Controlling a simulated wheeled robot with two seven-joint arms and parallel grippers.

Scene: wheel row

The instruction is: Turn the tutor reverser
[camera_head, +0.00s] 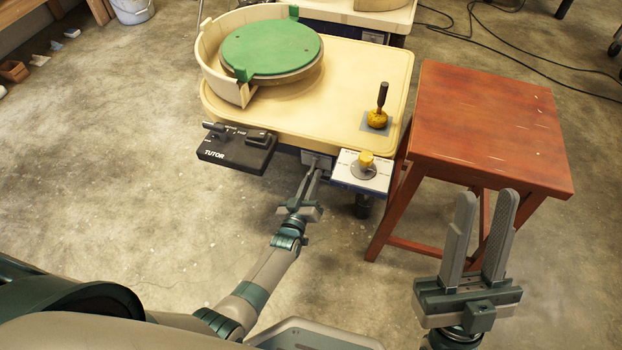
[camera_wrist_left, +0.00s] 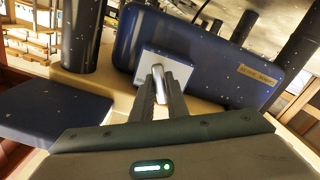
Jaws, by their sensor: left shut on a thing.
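A pale potter's wheel table (camera_head: 345,95) stands ahead, with a black box marked TUTOR (camera_head: 236,150) at its front left. Below the table's front edge is a grey switch plate (camera_head: 312,157). In the left wrist view this plate (camera_wrist_left: 180,66) sits on a dark blue housing (camera_wrist_left: 215,60) with a small yellowish label. My left gripper (camera_head: 312,177) is at the plate, its fingers shut on a silver switch lever (camera_wrist_left: 157,78) that shows between the tips. The lever's base is partly hidden by the fingers. My right gripper (camera_head: 485,210) is open and empty, fingers pointing up, near the stool.
A white control panel with a yellow knob (camera_head: 366,160) is close right of my left gripper. A red wooden stool (camera_head: 495,120) stands right of the table. A green wheel disc (camera_head: 272,48) and a dark-handled tool (camera_head: 381,100) are on top. Front floor is clear.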

